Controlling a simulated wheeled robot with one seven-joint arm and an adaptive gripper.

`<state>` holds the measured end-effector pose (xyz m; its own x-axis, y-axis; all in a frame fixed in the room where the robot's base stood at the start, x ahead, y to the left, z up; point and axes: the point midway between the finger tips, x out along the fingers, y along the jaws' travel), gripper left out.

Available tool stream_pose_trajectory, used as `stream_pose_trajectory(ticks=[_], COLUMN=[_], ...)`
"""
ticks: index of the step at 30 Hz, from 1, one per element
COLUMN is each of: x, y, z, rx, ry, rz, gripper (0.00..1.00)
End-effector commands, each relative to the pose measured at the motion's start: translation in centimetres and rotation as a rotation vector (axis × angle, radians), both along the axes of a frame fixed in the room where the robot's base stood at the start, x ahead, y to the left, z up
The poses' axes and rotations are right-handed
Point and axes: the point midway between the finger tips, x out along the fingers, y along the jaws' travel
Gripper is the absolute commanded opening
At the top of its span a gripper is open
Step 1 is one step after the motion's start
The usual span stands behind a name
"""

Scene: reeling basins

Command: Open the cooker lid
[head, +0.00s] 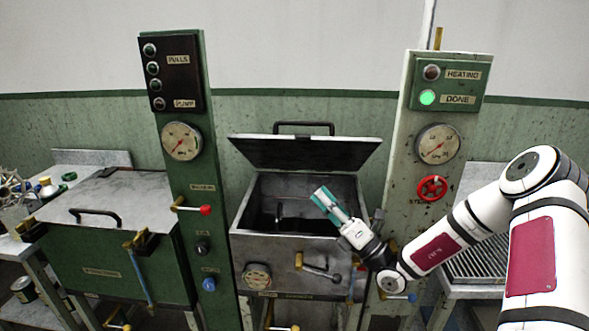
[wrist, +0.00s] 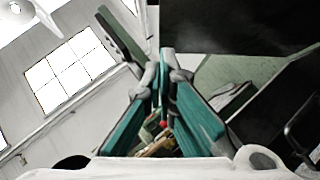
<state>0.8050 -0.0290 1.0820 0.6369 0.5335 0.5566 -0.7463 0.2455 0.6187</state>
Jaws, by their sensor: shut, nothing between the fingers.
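The cooker (head: 292,258) is the grey metal box in the middle of the head view, between two control posts. Its dark lid (head: 310,153) stands raised and tilted back at the rear edge, with a black handle (head: 303,125) along its top. The opening below shows a dark inside. My gripper (head: 324,198) is in front of the raised lid, over the right part of the opening, pointing up and left. Its teal fingers are shut with nothing between them and look apart from the lid. In the wrist view, the shut fingertips (wrist: 165,62) are below a large dark surface, probably the lid.
A green cooker (head: 112,262) with a closed grey lid (head: 115,194) stands at left. A clamp handle (head: 320,270) sticks out from the cooker's front.

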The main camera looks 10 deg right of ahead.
Motion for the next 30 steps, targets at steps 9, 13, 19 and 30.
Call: stream_pose_trajectory(ticks=[9, 13, 19, 30], x=[2.9, 4.6, 6.8, 8.5], y=[2.7, 4.2, 5.2, 4.6], z=[2.8, 4.3, 6.5, 8.6], rx=[-0.003, -0.001, -0.004, -0.002], ry=[-0.004, -0.003, -0.003, 0.000], rz=[0.005, 0.006, 0.002, 0.004], gripper=[0.00, 0.00, 0.00, 0.00])
